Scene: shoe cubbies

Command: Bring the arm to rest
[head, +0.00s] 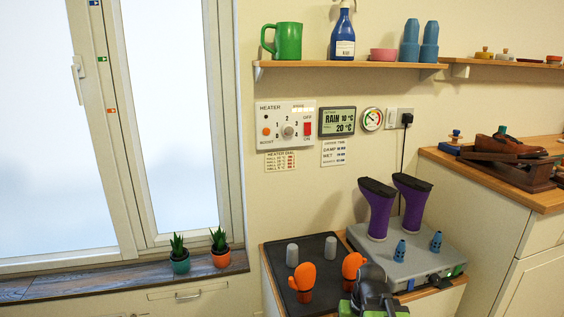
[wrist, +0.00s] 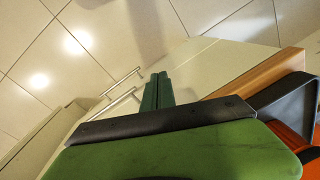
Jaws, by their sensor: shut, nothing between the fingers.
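My gripper (wrist: 158,80) shows in the wrist view as two dark green fingers pressed together, with nothing between them. Below the fingers there is pale cabinet front and tiled floor. In the head view my arm shows at the bottom, in front of the low cabinet with the black tray (head: 316,247) and the grey boot dryer (head: 405,262). The fingertips cannot be made out there. My arm hides part of the tray's front right side and the dryer's front left.
Two orange mittens (head: 303,281) stand on the tray, the right one close to my arm. Purple boots (head: 412,200) stand upside down on the dryer. A wooden counter (head: 480,177) rises at the right. Potted plants (head: 179,258) stand on the windowsill (head: 95,283) at the left.

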